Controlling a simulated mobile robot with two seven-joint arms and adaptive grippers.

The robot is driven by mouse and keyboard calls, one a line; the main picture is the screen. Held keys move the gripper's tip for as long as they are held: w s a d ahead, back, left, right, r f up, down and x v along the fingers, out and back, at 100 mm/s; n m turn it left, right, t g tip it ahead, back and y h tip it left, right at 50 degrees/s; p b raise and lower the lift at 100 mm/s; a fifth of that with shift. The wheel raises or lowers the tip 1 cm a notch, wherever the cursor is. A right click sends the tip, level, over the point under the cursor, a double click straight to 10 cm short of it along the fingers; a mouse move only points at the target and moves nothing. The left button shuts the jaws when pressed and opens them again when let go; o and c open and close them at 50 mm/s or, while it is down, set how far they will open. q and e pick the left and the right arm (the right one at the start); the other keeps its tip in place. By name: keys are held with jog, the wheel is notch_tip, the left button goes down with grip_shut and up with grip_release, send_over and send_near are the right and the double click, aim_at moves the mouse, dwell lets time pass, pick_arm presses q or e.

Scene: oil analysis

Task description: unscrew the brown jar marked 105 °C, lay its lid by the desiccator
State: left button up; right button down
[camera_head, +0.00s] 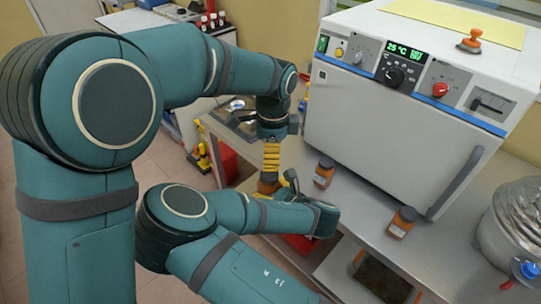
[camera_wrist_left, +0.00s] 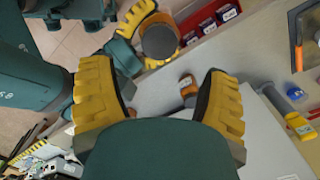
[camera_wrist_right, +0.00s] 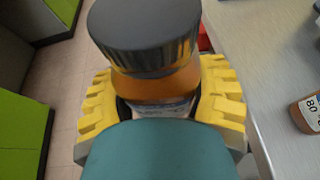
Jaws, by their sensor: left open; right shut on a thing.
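My right gripper (camera_head: 272,189) is shut on a brown jar (camera_wrist_right: 157,88), held upright beside the bench edge. The jar's dark grey lid (camera_wrist_right: 146,36) is on it; its label is mostly hidden and I cannot read it. My left gripper (camera_head: 270,167) is open and points down just above the held jar. In the left wrist view its two yellow fingers are spread, and the lid (camera_wrist_left: 159,41) shows beyond them, not between them. The glass desiccator (camera_head: 512,222) stands at the right end of the bench.
Two other brown jars stand on the bench before the white oven (camera_head: 395,115): one (camera_head: 324,172) at its left corner, one (camera_head: 402,222) further right. The nearer one in the right wrist view (camera_wrist_right: 308,113) reads 80. Bare bench (camera_head: 445,250) lies left of the desiccator.

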aim_at(270, 174)
pick_arm(q)
notch_tip(270, 174, down, 8)
jog(key=shift+s+a+r, duration=0.1)
jog(key=shift+a+r, duration=0.05)
jog(key=shift+r, duration=0.1)
jog(key=c, duration=1.3)
jog(key=shift+n, duration=1.7)
jog(key=o, duration=1.2)
jog(key=shift+o, duration=0.2)
